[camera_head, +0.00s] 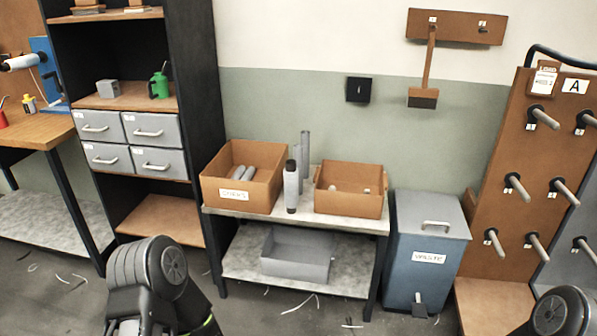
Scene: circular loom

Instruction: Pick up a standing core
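Grey cores stand upright on the low grey table between two brown boxes. A slim tall core (305,150) stands at the back. A thicker grey cylinder with a dark top (291,188) stands in front of it, and I cannot tell whether it is a core. Several more grey cores (240,173) lie in the left brown box (238,208), whose label is hard to read. My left arm shows at the lower left and my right arm at the lower right corner, both well short of the table. Neither gripper's fingertips are in view.
The right brown box (348,204) holds a few small pieces. A grey bin (296,267) sits on the table's lower shelf. A blue-grey waste bin (428,262) and a brown peg rack (497,210) stand to the right. A drawer shelf (160,215) stands left. Scraps litter the floor.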

